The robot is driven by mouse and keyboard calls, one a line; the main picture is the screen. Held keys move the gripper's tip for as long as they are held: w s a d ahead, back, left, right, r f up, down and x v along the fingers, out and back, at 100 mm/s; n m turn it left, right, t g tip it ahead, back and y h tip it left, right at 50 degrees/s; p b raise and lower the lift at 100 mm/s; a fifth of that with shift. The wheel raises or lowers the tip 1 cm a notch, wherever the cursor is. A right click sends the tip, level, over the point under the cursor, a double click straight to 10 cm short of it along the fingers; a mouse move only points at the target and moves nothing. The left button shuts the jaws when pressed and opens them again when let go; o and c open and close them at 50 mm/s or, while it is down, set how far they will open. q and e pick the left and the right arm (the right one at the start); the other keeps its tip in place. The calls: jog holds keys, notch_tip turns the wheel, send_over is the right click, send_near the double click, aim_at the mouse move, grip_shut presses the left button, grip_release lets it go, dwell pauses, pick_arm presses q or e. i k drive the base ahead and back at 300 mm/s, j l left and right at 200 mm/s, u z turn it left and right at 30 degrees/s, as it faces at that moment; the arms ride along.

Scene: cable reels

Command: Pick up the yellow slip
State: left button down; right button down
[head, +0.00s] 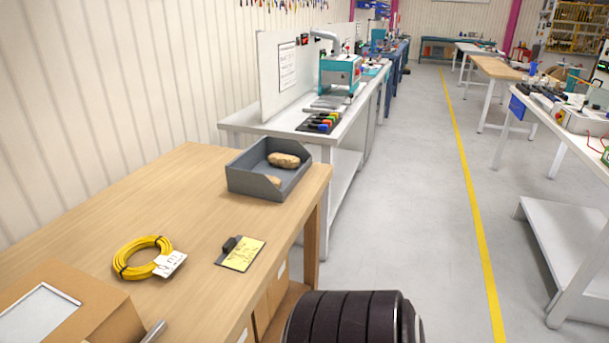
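The yellow slip (242,256) lies on the wooden table (190,190), near its right edge. Dark writing shows on it, too small to read. It rests on a small dark backing, with a black clip-like piece (231,244) at its upper left corner. Neither of my grippers shows in the head view, so their state is hidden.
A yellow cable coil (122,264) with a white tag lies left of the slip. A grey bin (245,181) with brown lumps stands at the table's far end. A cardboard box (98,299) is at lower left. The aisle floor (408,200) is clear.

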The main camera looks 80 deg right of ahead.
aim_at(239, 252)
jog(key=z, duration=1.85)
jog(key=l+u, duration=0.15)
jog(key=u, duration=0.25)
jog(key=i+l+u, duration=0.1)
jog(key=l+u, duration=0.15)
jog(key=u, duration=0.2)
jog(key=l+u, duration=0.15)
jog(key=u, duration=0.25)
jog(key=l+u, duration=0.2)
jog(key=u, duration=0.2)
